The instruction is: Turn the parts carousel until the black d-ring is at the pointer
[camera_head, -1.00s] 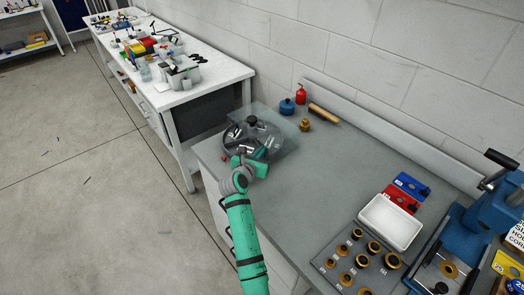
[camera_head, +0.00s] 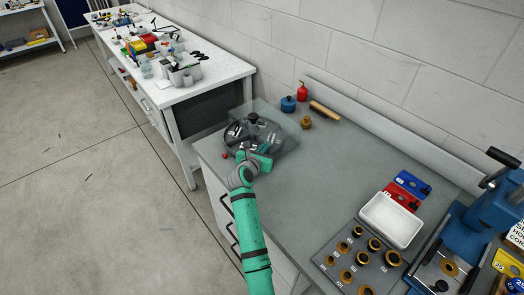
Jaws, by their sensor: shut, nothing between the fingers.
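The parts carousel (camera_head: 237,133) is a round dark tray with compartments and a black centre knob (camera_head: 252,118). It stands at the far left end of the grey bench, with a clear sheet or cover over part of it. Small parts lie in its compartments, too small to tell which is the black d-ring. A small red thing (camera_head: 225,156) at the carousel's front left may be the pointer; I cannot be sure. My gripper (camera_head: 262,157) is at the carousel's near edge, its fingers shut and largely hidden by the green wrist. I cannot tell whether it touches the carousel.
Behind the carousel stand a blue pot (camera_head: 288,104), a red bottle (camera_head: 302,91), a brass piece (camera_head: 306,122) and a brush (camera_head: 325,110). A white tray (camera_head: 391,219), a plate of rings (camera_head: 330,257) and a blue press (camera_head: 470,225) are at right. The middle bench is clear.

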